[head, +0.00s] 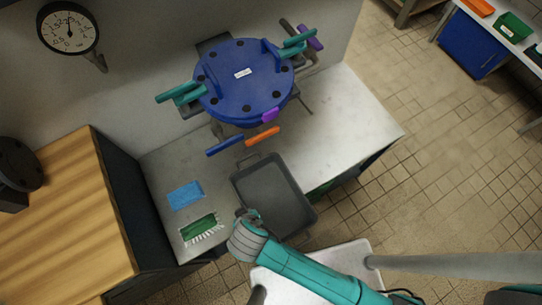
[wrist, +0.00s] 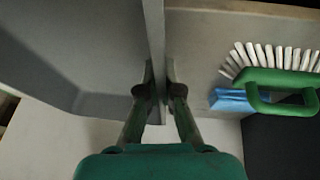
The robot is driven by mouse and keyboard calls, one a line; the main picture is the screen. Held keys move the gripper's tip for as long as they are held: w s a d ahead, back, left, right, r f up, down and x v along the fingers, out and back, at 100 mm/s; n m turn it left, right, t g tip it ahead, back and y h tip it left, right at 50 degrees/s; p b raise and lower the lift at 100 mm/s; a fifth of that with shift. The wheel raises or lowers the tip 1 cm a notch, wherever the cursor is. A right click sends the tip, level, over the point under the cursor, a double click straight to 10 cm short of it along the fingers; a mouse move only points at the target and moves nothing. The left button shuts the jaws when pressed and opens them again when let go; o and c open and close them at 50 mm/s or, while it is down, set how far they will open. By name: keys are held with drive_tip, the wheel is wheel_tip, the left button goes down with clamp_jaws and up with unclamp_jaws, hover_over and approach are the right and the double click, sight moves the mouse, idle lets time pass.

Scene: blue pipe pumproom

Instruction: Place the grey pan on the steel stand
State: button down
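The grey pan (head: 273,194) is a dark rectangular pan with raised walls, in the middle of the head view. Its near end reaches out past the bench's front edge; I cannot tell whether its underside touches the bench. My gripper (head: 247,214) is at the pan's left wall. In the wrist view, my gripper's fingers (wrist: 160,92) stand one on each side of the thin wall of the pan (wrist: 90,60) and look closed on it. I cannot make out a separate steel stand in either view.
On the pale bench (head: 345,120) are a blue sponge (head: 185,194) and a green brush (head: 199,229), left of the pan. A blue flanged pump cover (head: 245,80) with teal, purple and orange handles stands behind. A wooden-topped cabinet (head: 60,220) is at left. Tiled floor is open at right.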

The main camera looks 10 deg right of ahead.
drive_tip(key=shift+s+a, duration=0.25)
drive_tip(key=shift+a, duration=0.65)
drive_tip(key=w, duration=1.8)
drive_tip(key=shift+d, duration=0.3)
drive_tip(key=shift+f, duration=1.8)
drive_tip(key=c, duration=1.8)
unclamp_jaws()
drive_tip(key=shift+f, duration=0.2)
drive_tip(key=o, duration=0.5)
drive_tip(key=shift+r, duration=0.1)
